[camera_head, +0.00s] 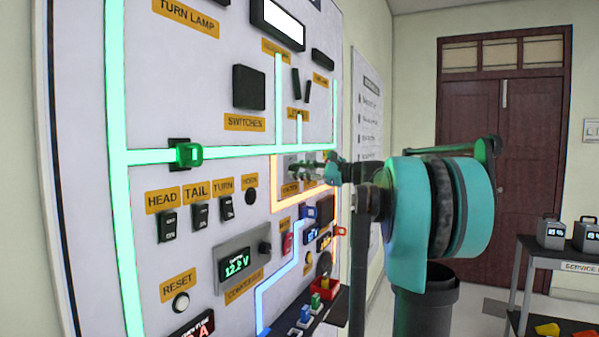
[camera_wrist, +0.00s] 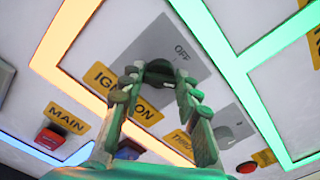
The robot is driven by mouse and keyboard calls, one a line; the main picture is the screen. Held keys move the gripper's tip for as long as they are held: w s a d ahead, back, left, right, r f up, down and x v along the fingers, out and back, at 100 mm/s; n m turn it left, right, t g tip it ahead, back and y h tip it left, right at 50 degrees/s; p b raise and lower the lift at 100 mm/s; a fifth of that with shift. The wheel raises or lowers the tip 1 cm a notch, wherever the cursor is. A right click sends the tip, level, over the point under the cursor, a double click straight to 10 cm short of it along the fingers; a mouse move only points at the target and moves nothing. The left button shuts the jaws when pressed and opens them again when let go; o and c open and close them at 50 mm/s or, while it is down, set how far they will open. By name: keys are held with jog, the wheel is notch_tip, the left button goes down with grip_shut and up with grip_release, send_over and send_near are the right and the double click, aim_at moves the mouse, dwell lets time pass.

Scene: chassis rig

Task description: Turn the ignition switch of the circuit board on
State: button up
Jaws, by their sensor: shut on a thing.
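The ignition switch is a dark round knob (camera_wrist: 158,68) on a grey plate (camera_wrist: 188,62), with a yellow IGNITION label beside it and the word OFF on the plate. My gripper (camera_wrist: 160,84) has its two green fingers on either side of the knob and is shut on it. In the head view my gripper (camera_head: 318,168) reaches the circuit board (camera_head: 222,140) from the right, at the ignition plate (camera_head: 290,163). The fingers hide much of the knob there, so its pointing direction is unclear.
A throttle knob (camera_wrist: 230,130) sits close to one finger, and a red main switch (camera_wrist: 50,137) is on the other side. Glowing green and orange strips run around the plate. A small shelf (camera_head: 325,303) juts from the board below my arm.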

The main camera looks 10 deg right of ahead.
jog(key=shift+m, duration=0.6)
jog(key=o, duration=1.1)
jog(key=v, duration=1.2)
